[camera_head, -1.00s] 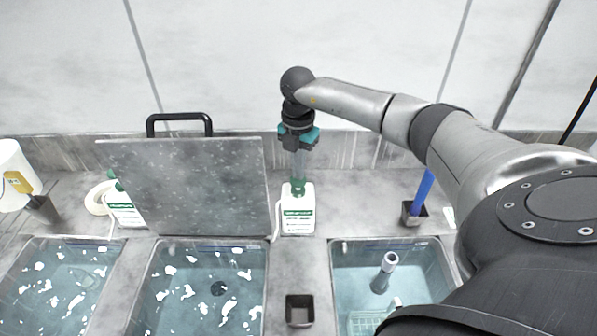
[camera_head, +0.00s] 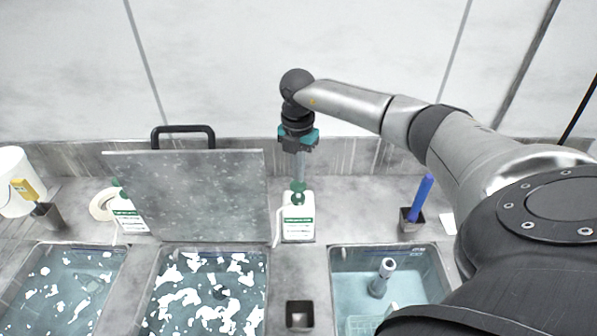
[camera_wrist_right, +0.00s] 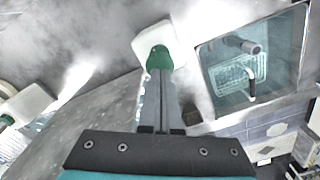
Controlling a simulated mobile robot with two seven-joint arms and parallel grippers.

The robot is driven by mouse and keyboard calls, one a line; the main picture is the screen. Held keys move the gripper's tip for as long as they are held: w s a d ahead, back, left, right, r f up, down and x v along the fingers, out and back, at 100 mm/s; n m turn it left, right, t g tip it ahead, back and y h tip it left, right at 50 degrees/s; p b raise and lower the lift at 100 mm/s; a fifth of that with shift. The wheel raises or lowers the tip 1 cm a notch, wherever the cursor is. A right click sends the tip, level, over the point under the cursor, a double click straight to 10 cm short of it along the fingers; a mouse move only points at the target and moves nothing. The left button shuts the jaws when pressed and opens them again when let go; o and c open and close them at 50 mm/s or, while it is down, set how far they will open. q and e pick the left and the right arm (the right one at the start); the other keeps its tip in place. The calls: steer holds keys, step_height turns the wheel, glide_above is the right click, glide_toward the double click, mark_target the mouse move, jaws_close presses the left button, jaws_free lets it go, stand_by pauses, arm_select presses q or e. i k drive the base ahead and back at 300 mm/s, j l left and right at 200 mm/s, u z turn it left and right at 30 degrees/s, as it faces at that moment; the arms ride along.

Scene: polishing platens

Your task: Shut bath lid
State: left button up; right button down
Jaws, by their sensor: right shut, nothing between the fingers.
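The bath lid (camera_head: 190,195) is a grey speckled panel with a black handle (camera_head: 183,130) on its top edge. It stands raised at the back of the middle bath (camera_head: 205,290), whose water lies uncovered. My right gripper (camera_head: 299,178) is shut and empty, pointing down to the right of the lid and apart from it. Its fingertips show over or near the green cap of a white bottle (camera_head: 298,218); I cannot tell if they touch. In the right wrist view the shut fingers (camera_wrist_right: 160,85) overlap that cap. My left gripper is not in view.
A left bath (camera_head: 65,285) and a right bath (camera_head: 385,285) flank the middle one. A small dark cup (camera_head: 299,315) sits between baths. A holder with a blue handle (camera_head: 421,196) stands right. Another white bottle (camera_head: 128,214) is partly behind the lid. A white bucket (camera_head: 14,180) stands far left.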

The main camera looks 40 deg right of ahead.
mark_target(211, 195)
steer(key=k+j, duration=0.55)
steer(key=j, duration=0.15)
steer(key=k+j, duration=0.6)
steer(key=j, duration=0.15)
